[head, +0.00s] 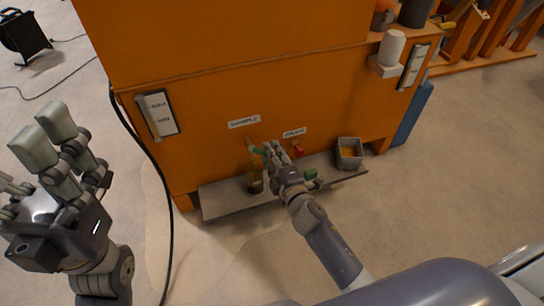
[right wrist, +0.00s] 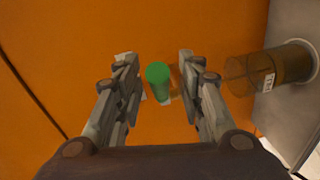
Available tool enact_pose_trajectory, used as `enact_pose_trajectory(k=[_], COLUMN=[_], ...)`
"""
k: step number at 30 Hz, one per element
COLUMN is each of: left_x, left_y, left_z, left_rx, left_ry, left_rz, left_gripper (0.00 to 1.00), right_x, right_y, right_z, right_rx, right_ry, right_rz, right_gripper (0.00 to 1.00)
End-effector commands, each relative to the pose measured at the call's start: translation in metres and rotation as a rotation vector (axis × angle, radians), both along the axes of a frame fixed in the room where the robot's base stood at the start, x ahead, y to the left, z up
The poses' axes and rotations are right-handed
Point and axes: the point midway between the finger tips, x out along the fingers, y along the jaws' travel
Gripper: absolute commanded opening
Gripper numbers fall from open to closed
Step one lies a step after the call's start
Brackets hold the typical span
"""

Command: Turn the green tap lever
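The green tap lever (head: 259,151) is on the orange cabinet's front, below the SAMPLE label (head: 244,122). In the right wrist view the green lever (right wrist: 158,78) shows as a round-ended bar between my right gripper's fingers, with gaps on both sides. My right gripper (head: 273,150) is open at the lever; in the right wrist view its fingertips (right wrist: 157,62) stand apart. In the head view the fingers partly hide the tap. My left gripper (head: 30,160) is open and empty at the far left, away from the cabinet.
A brownish jar (head: 254,183) stands on the grey shelf (head: 225,200) below the tap; it also shows in the right wrist view (right wrist: 262,74). A red lever (head: 298,149) is to the right, then a grey bin (head: 349,162). A black cable (head: 160,185) hangs at left.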

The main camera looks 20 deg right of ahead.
Motion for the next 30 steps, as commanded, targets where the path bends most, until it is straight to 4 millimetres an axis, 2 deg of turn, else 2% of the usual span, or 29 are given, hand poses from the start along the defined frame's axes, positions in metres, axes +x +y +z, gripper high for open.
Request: enact_pose_trajectory(k=[8, 9, 13, 14, 26, 30], left_x=[0.000, 0.000, 0.000, 0.000, -0.003, -0.002], left_y=[0.000, 0.000, 0.000, 0.000, 0.001, 0.002], left_z=[0.001, 0.001, 0.001, 0.001, 0.008, -0.003], left_rx=[-0.001, -0.001, -0.001, -0.001, -0.004, -0.002], left_ry=[-0.002, -0.002, -0.002, -0.002, -0.009, 0.050], left_rz=[0.000, 0.000, 0.000, 0.000, 0.000, -0.002], left_gripper=[0.91, 0.91, 0.91, 0.91, 0.91, 0.91], right_x=[0.002, 0.002, 0.002, 0.002, 0.004, 0.007], right_y=[0.000, 0.000, 0.000, 0.000, -0.002, -0.007], right_z=[0.000, 0.000, 0.000, 0.000, 0.002, 0.004], right_rx=[0.000, 0.000, 0.000, 0.000, -0.004, -0.006], right_ry=[0.001, 0.000, 0.000, 0.000, 0.001, 0.002], right_rz=[0.000, 0.000, 0.000, 0.000, 0.037, 0.102], right_gripper=[0.36, 0.33, 0.04, 0.00, 0.00, 0.00])
